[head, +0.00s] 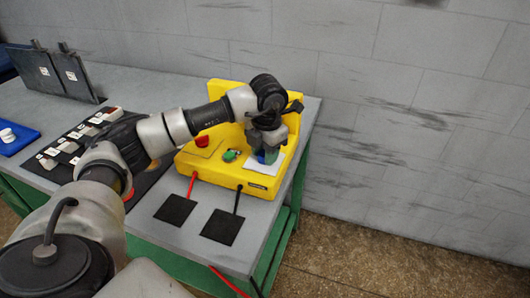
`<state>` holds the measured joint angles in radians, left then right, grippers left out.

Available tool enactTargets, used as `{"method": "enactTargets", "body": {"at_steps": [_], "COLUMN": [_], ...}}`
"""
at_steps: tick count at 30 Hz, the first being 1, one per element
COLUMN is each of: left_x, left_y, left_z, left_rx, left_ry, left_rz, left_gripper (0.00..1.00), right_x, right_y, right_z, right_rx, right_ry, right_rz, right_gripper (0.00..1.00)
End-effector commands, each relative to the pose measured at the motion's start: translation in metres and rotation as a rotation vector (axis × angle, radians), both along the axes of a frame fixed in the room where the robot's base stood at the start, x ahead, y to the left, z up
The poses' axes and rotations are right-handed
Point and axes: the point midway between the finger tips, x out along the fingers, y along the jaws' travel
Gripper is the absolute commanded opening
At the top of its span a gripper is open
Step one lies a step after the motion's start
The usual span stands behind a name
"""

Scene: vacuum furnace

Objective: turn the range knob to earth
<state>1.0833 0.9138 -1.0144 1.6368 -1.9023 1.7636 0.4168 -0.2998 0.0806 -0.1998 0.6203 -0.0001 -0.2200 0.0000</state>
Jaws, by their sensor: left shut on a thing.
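A yellow instrument box (222,171) stands on the grey bench. My left arm reaches over it from the left, and my left gripper (267,153) points down at the right part of its top face. The gripper is shut on a small blue piece (269,157), which I take to be the range knob. The fingers and wrist hide most of it, so its pointer and setting cannot be read. A white label plate (262,168) lies around and below the fingers; its markings are too small to read. My right gripper is not in view.
A green part (231,155) and a red button (203,140) are on the box. Red and black leads run to two black pads (222,226) in front. A dark mat (63,162) with several pale blocks, grey plates (60,72) and a blue tray (14,138) are left.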

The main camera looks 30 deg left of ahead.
Motion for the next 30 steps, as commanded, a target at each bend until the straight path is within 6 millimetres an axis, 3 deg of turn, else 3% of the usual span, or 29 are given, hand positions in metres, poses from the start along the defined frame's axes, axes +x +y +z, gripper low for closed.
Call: {"method": "enactTargets", "body": {"at_steps": [11,12,16,25,30], "left_x": [0.0,0.0,0.0,0.0,0.001], "left_y": [0.0,0.0,0.0,0.0,-0.001], "left_z": [0.001,0.001,0.001,0.002,0.022], "left_rx": [0.001,0.001,0.001,0.001,0.0], "left_ry": [-0.003,-0.003,-0.002,-0.002,-0.006], "left_rz": [-0.004,-0.004,-0.004,-0.004,-0.003], "left_gripper": [0.13,0.43,0.62,0.62,0.62], "right_x": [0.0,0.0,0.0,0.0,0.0], "right_y": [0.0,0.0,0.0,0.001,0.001], "right_z": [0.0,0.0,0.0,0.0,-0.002], "right_rx": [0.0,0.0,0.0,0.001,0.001], "right_ry": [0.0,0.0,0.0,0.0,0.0], "right_rz": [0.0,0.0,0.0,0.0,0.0], "right_gripper": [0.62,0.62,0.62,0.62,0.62]}}
